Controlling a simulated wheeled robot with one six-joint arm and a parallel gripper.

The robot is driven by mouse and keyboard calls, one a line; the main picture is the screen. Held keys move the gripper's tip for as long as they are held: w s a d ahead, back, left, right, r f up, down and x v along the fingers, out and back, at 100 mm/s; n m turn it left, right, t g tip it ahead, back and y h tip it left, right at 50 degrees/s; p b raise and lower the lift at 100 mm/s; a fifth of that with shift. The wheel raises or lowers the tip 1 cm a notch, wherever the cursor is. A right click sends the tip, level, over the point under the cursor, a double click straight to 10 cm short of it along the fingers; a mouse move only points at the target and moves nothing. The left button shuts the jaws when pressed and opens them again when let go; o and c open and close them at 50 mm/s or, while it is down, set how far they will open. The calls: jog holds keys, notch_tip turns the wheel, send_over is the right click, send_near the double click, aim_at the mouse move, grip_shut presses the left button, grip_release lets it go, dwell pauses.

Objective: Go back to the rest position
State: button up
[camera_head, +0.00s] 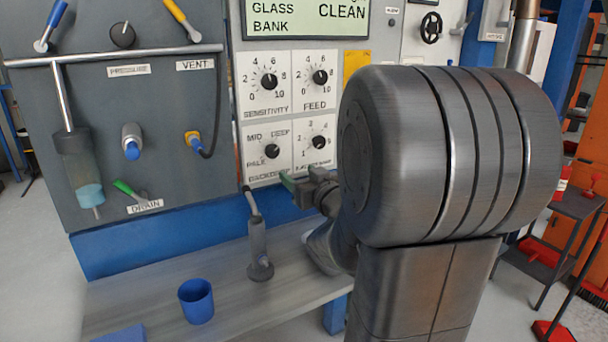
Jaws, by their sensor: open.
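My gripper (290,181) shows small in the middle of the picture, in front of the lower edge of the white dial panel (288,116). It is open, and I see nothing between its fingers. It is just below the lower left dial (272,151); I cannot tell whether it touches the panel. My large grey arm fills the right of the centre and hides part of the gripper, the panel and the bench behind it.
A screen (306,18) reads "GLASS BANK CLEAN". A grey panel (100,105) with levers and a green drain handle (128,190) stands left. On the bench (150,290) are a blue cup (196,301) and a grey upright tool (258,247). A dark cart (575,205) stands right.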

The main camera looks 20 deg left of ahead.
aim_at(274, 153)
jog(key=x, duration=1.4)
jog(key=shift+d, duration=0.1)
